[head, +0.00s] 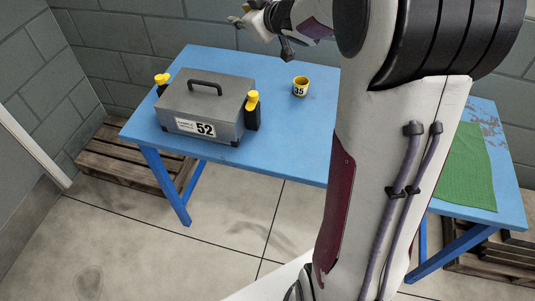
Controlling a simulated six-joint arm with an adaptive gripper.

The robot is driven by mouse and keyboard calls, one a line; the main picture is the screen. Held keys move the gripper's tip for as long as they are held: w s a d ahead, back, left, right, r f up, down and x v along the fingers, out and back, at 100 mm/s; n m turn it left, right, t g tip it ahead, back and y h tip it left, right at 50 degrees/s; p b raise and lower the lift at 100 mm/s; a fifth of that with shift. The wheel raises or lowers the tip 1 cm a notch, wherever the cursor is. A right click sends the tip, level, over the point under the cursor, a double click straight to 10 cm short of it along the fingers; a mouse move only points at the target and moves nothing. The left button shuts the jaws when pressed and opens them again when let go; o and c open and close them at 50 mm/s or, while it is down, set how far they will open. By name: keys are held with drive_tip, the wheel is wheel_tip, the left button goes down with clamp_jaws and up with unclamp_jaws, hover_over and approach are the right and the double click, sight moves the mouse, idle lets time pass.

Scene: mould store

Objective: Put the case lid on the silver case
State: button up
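The silver case (200,124) stands on the left part of the blue table, with a label reading 52 on its front. A grey lid-like top (208,95) with a dark handle (205,88) covers it. It looks level, but I cannot tell whether it is fully seated. No separate lid shows elsewhere. My gripper (268,34) is at the top edge of the view, above and right of the case and apart from it. It is partly cut off, and its finger opening cannot be made out.
Black pieces with yellow tops are at the case's left (161,83) and right (252,110) ends. A green mat (463,170) lies on the table's right. My arm hides the middle. Pallets (120,160) are on the floor.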

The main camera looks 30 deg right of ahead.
drive_tip(key=s+a+r+m+g+h, duration=0.1)
drive_tip(key=s+r+m+h, duration=0.1)
drive_tip(key=s, duration=0.5)
drive_tip(key=s+a+r+m+g+h, duration=0.1)
drive_tip(key=s+r+m+g+h, duration=0.1)
drive_tip(key=s, duration=0.5)
drive_tip(key=s+a+f+g+y, duration=0.1)
drive_tip(key=s+a+f, duration=0.2)
drive_tip(key=s, duration=0.5)
drive_tip(key=s+a+f+g+y, duration=0.1)
drive_tip(key=s+a+f+g, duration=0.1)
drive_tip(key=s+a, duration=0.3)
drive_tip(key=s+a+f+m+g+y, duration=0.1)
drive_tip(key=s+a+f, duration=0.3)
drive_tip(key=s, duration=0.8)
drive_tip(key=shift+a+f+g+y, duration=0.25)
drive_tip(key=shift+a+g+y, duration=0.15)
drive_tip(key=shift+a+g, duration=0.1)
